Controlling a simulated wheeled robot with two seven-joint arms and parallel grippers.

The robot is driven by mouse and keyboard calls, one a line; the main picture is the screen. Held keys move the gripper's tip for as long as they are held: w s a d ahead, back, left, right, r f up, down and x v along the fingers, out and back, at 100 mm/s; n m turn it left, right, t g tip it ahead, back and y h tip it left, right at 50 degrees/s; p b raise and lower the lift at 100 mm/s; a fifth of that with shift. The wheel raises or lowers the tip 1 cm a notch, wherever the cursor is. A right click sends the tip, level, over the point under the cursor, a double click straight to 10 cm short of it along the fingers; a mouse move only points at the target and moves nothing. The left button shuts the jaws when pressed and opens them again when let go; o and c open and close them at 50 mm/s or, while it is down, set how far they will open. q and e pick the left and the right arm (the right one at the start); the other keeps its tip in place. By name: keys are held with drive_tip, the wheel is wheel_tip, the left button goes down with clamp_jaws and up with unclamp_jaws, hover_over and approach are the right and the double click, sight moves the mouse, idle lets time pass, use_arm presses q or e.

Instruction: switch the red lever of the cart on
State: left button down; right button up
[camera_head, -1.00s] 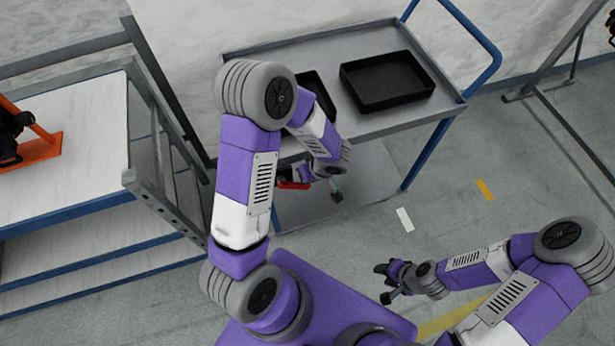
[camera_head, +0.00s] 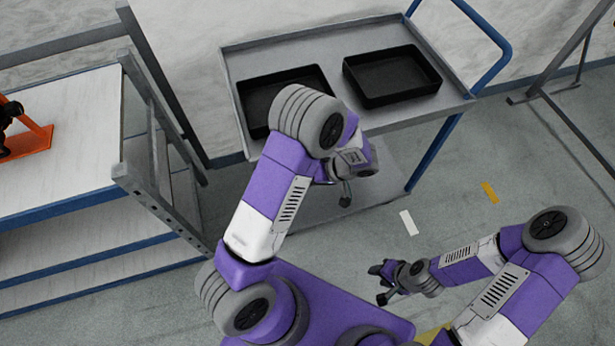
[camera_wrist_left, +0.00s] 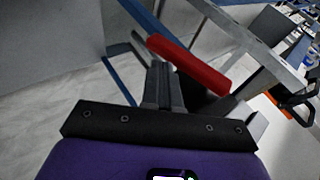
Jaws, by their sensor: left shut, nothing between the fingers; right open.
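The cart (camera_head: 440,109) stands at the top centre of the head view. Its red lever (camera_wrist_left: 190,65) shows in the left wrist view as a thick bar slanting down to the right. My left gripper (camera_wrist_left: 163,72) is shut and empty, its fingertips close to the lever's near side; I cannot tell whether they touch. In the head view my left arm hides the lever and most of the left gripper. My right gripper (camera_head: 381,271) is open and empty, low over the floor, well away from the cart.
Two black trays (camera_head: 391,75) sit on the cart's top. A blue push handle (camera_head: 490,35) rises at its right end. A workbench (camera_head: 60,150) with an orange object (camera_head: 32,142) stands at the left.

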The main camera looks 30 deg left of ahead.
use_arm(q)
drive_tip(key=shift+s+a+f+g+y, duration=0.1)
drive_tip(key=shift+s+f+g+y, duration=0.05)
drive_tip(key=shift+f+g+y, duration=0.2)
drive_tip(key=shift+b, duration=0.3)
drive_tip(key=shift+r, duration=0.1)
drive_tip(key=w+p+v, duration=0.1)
drive_tip(key=p+v, duration=0.2)
drive_tip(key=v, duration=1.1)
drive_tip(key=shift+w+p, duration=0.2)
drive_tip(key=shift+p, duration=0.15)
